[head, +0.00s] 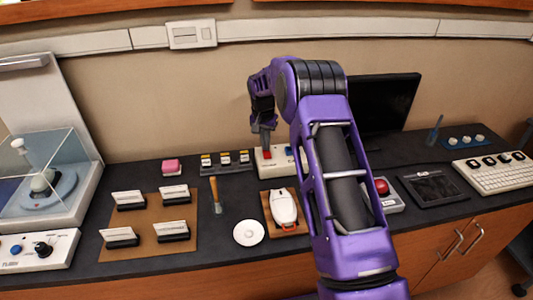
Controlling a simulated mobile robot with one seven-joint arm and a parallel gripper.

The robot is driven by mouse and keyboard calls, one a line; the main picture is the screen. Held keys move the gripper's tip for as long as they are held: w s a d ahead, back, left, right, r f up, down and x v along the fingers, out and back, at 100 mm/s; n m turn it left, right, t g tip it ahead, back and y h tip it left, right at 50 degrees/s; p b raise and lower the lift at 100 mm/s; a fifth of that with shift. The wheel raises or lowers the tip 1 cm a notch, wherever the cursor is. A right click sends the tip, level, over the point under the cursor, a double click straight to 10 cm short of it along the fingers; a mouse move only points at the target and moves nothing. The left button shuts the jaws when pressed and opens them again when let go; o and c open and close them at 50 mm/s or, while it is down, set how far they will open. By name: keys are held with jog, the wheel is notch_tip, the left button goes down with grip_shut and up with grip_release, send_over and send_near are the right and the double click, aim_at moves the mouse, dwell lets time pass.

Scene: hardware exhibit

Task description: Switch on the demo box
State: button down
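A cream-white box (265,171) stands on the dark counter near the wall, left of the middle. It has a red switch-like part (266,155) at its left and a blue part (289,150) further right. No label on it can be read, so I cannot confirm that it is the demo box. My gripper (266,148) points down over the red part, with its tip at or just above it. I cannot tell whether they touch. The fingers look like one narrow shape, so their opening is unclear. My purple arm hides the right end of the box.
A white computer mouse (284,207) on a brown pad and a white disc (249,233) lie in front. A wooden-handled tool (215,194) and a brown board (148,226) are left. A dark monitor (390,100), a red-button box (382,186) and a keyboard (492,174) are right.

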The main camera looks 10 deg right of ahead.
jog(key=shift+f, duration=0.1)
jog(key=shift+r+p, duration=1.45)
jog(key=shift+r, duration=2.05)
